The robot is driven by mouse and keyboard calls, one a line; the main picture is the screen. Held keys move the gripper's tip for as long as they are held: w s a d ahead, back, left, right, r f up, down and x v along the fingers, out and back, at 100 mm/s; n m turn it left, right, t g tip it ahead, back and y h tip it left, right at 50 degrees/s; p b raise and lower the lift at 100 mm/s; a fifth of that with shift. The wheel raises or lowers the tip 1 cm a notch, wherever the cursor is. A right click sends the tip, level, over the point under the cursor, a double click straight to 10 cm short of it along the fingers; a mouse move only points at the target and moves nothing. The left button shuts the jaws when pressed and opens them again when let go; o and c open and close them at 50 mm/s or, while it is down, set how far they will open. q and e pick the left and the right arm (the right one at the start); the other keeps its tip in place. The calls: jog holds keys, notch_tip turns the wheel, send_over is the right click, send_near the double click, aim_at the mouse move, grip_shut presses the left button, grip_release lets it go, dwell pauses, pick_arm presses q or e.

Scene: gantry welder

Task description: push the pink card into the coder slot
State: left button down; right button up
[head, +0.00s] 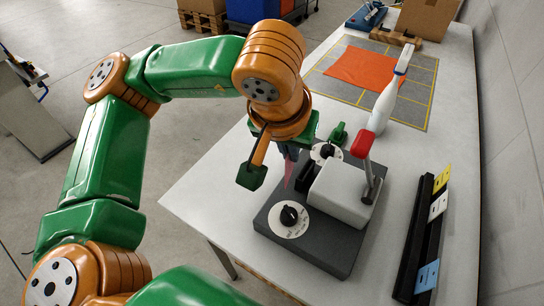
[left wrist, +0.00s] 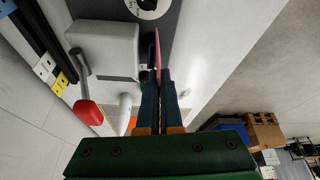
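My left gripper (head: 289,152) is shut on the pink card (head: 289,172), above the coder's near-left side. In the left wrist view the card (left wrist: 157,50) is a thin pink edge standing out from between the fingertips (left wrist: 160,80). The coder (head: 340,247) has a dark base, a pale grey block and a red-knobbed lever. Its black slot piece (head: 306,177) is right beside the card. I cannot tell whether the card's edge is inside the slot. My right gripper is in neither view.
A black rack (head: 411,250) with yellow, white and blue cards stands at the right. A white bottle (head: 381,108) is behind the coder. An orange cloth (head: 363,66) lies on a gridded mat. Two dials (head: 289,215) are on the coder base.

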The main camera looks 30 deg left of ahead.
pick_arm(q)
jog(key=w+d+r+m+p, duration=0.1)
jog(key=w+r+m+p, duration=0.1)
jog(key=w+p, duration=0.35)
pick_arm(e)
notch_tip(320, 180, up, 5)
jog(key=b, duration=0.1)
pick_arm(q)
jog(key=b+x, duration=0.4)
jog(key=x, duration=0.2)
jog(key=shift+s+d+f+h+b, duration=0.15)
jog(key=shift+d+f+h+b, duration=0.05)
jog(key=shift+f+h+b, duration=0.1)
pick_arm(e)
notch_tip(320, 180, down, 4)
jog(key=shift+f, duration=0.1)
pick_arm(q)
jog(key=shift+f+b, duration=0.35)
jog(key=shift+b, duration=0.05)
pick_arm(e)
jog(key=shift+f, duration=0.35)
pick_arm(q)
jog(key=shift+f+b, duration=2.4)
jog(key=shift+b, duration=0.1)
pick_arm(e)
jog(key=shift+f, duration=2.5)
pick_arm(q)
jog(key=c, duration=1)
grip_release()
